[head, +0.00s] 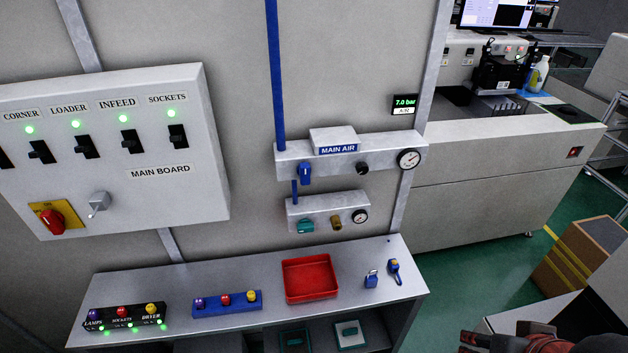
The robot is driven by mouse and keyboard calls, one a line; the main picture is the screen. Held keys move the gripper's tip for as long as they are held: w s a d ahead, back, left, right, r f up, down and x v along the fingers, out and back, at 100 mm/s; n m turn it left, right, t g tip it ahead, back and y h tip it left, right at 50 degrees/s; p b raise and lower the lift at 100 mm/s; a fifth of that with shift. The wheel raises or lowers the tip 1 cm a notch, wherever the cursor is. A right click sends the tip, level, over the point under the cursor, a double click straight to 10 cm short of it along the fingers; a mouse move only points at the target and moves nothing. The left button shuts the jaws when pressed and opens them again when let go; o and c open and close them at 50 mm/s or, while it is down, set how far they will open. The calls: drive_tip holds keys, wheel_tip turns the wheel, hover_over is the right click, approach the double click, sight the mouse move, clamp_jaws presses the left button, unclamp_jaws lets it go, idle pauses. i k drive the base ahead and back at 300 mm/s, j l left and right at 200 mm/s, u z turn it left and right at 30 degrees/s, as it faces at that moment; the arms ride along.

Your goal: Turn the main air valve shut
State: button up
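The main air unit (350,158) is a grey wall-mounted bar with a blue MAIN AIR label (339,149), right of centre in the head view. Its valve has a blue handle (305,174) at the bar's left end, standing roughly upright. A small black knob (362,169) and a round gauge (409,158) sit to its right. A display (404,102) above reads 7.0 bar. My gripper (508,340) shows only partly as a dark and red shape at the bottom right edge, well away from the valve and apart from everything. Its fingers cannot be made out clearly.
A lower bar (328,211) carries a teal knob, a brass part and a gauge. The main board (110,150) with switches is at left. A bench (225,325) below holds a red tray (309,278), button boxes and padlocks.

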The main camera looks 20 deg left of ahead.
sight(304, 170)
drive_tip(key=u, duration=1.15)
